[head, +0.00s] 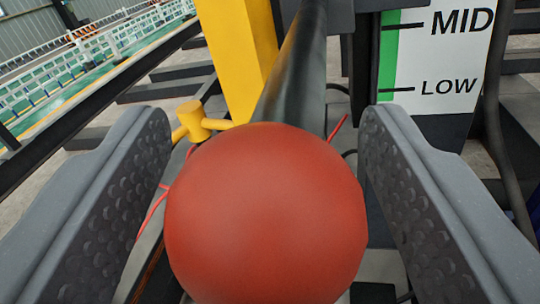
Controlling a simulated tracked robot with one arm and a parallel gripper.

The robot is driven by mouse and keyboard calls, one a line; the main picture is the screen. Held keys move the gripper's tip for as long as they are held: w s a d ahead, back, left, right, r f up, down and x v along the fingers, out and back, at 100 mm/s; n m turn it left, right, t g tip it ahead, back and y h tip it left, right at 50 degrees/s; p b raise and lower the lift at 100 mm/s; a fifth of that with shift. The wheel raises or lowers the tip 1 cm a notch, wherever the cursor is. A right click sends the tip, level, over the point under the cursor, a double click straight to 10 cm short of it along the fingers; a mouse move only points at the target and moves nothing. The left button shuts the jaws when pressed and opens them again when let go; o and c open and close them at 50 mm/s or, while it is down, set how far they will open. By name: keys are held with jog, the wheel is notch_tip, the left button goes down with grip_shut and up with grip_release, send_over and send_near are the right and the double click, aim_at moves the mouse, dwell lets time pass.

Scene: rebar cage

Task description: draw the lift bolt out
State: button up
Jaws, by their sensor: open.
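My gripper (264,125) is open, with one grey, dimpled finger on each side of a large red ball knob (265,215). The knob sits on the near end of a thick black rod (297,70) that runs away and upward. I see narrow gaps between the fingers and the knob at the upper sides; contact lower down is unclear. A small yellow piece with a round head and side arms (194,120) stands left of the rod. I cannot tell whether the lift bolt is this piece or the knobbed rod.
A yellow post (238,55) rises behind the knob. A white panel (445,60) marked MID and LOW, with a green strip, stands at upper right beside a dark cable (492,120). Thin red wires (152,215) show near the left finger. White railings (70,65) are far left.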

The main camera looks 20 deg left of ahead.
jog(key=b+v, duration=0.7)
jog(key=v, duration=0.6)
jog(key=shift+s+f, duration=0.1)
jog(key=shift+s, duration=0.05)
dwell(0.6)
